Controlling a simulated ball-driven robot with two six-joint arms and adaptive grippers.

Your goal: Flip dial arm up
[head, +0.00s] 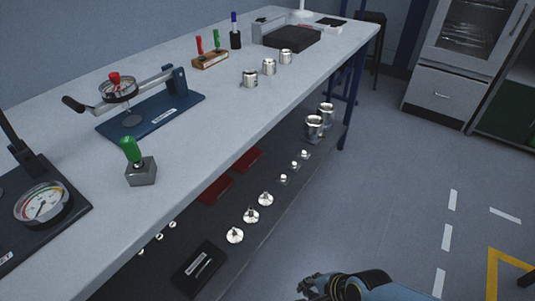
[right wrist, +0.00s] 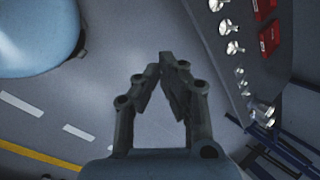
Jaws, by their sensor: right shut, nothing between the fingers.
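The dial arm (head: 150,80) is a silver bar on a blue base plate (head: 185,106) on the bench, at the left of the head view. It runs nearly level from a blue hinge bracket (head: 176,79) to a black handle (head: 73,103), and carries a round dial with a red knob (head: 115,77). My right gripper (head: 312,286) is low over the floor in front of the bench, well away from the dial arm. In the right wrist view its fingers (right wrist: 170,62) are closed together with nothing between them. My left gripper is out of view.
A green-handled switch block (head: 141,172) and a pressure gauge (head: 43,203) stand near the bench's front left. Several metal cups (head: 269,66) stand farther back. The lower shelf (head: 272,235) holds red blocks and small metal parts. Floor right of the bench is clear.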

